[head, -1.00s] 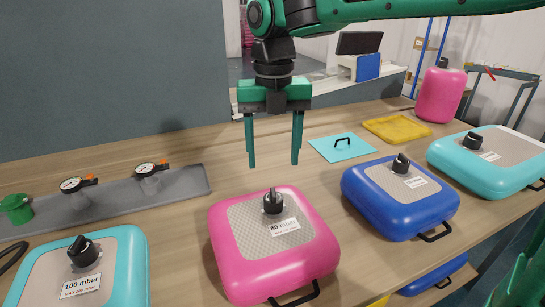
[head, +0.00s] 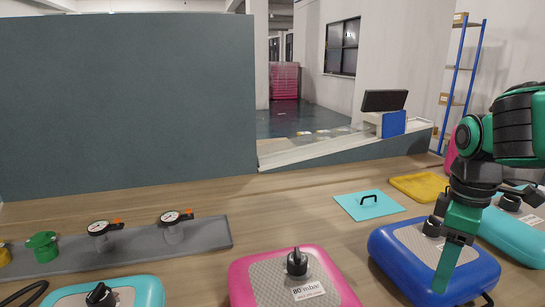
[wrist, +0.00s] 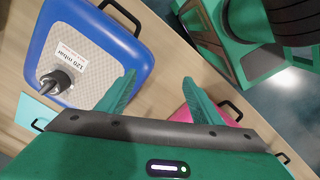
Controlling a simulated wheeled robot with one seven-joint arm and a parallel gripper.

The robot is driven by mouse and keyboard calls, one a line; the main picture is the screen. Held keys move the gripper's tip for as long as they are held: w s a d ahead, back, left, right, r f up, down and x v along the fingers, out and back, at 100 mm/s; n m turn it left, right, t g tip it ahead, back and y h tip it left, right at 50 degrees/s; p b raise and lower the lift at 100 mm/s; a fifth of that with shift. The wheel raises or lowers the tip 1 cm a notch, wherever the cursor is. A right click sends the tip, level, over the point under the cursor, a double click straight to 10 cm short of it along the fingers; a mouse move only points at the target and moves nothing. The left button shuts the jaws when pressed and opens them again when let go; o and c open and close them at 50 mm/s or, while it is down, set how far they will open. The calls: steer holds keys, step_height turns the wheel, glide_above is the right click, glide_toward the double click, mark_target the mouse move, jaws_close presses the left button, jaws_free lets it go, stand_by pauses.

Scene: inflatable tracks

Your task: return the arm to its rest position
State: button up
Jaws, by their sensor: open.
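My green gripper (head: 446,262) is at the right of the head view, in front of the blue inflatable track (head: 392,255) and hiding part of its top. In the wrist view my gripper (wrist: 159,84) has its two fingers apart with nothing between them. The blue track (wrist: 82,42), labelled 120 mbar, lies left of the fingers there. A pink track (wrist: 185,113) shows partly behind the right finger. My arm comes in from the right edge of the head view, folded with the gripper hanging down.
A pink 80 mbar track (head: 250,283) and teal tracks (head: 148,290) (head: 508,238) stand on the wooden table (head: 290,205). A grey rail (head: 205,238) with gauges lies left. A teal plate (head: 368,205) and yellow tray (head: 420,186) lie behind the blue track. The table's middle is clear.

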steer(key=s+d+f+m, duration=0.3)
steer(key=s+m, duration=0.3)
steer(key=m, duration=0.2)
steer(key=s+d+f+m, duration=0.3)
steer(key=s+d+m, duration=0.1)
steer(key=s+m, duration=0.2)
steer(key=shift+s+d+m, duration=0.15)
steer(key=shift+d+m, duration=0.1)
steer(key=shift+m, duration=0.65)
steer(key=shift+f, duration=0.1)
